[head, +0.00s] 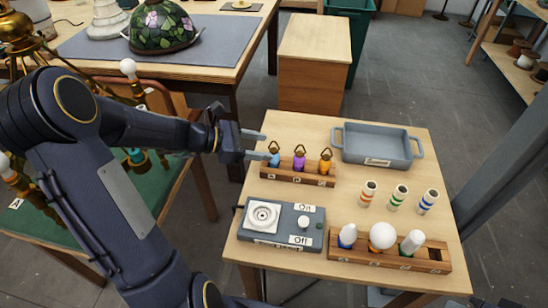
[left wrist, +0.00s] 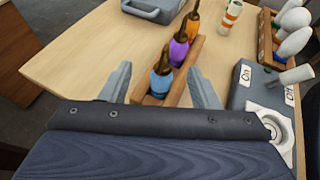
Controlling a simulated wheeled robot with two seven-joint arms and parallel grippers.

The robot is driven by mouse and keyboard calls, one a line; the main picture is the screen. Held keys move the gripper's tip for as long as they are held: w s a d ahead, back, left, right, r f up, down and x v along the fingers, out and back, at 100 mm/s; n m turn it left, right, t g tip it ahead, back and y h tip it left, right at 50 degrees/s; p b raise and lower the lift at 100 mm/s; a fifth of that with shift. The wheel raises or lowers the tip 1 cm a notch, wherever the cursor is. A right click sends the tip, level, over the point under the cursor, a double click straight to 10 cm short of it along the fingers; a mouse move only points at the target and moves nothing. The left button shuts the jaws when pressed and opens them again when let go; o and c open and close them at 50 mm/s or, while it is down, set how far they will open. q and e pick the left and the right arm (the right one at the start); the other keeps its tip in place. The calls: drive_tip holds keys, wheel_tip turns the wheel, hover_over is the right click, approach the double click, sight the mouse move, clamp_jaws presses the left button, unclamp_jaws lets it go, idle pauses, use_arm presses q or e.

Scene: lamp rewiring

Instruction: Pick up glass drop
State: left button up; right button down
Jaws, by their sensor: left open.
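Three glass drops stand in a wooden rack (head: 299,176): a blue drop (head: 274,160), a purple drop (head: 299,162) and an orange drop (head: 325,165), each with a brass-coloured loop on top. My left gripper (head: 263,145) is open and empty at the rack's left end, close to the blue drop. In the left wrist view, the blue drop (left wrist: 161,82) shows between the two open fingers, with the purple drop (left wrist: 179,50) and orange drop (left wrist: 191,24) behind it. No finger visibly touches a drop. My right gripper is not in view.
A grey tray (head: 352,157) stands behind the rack. A tester box (head: 310,216) is in front. Several striped cylinders and a bulb rack (head: 345,258) stand to the right. A wooden cabinet (head: 313,65) is beyond the table. A stained-glass shade (head: 162,27) sits on another table.

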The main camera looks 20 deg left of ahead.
sight(272, 151)
use_arm(q)
drive_tip(key=x, duration=0.4)
drive_tip(key=shift+d+f, duration=0.35)
drive_tip(key=shift+f, duration=0.15)
drive_tip(key=c, duration=1.1)
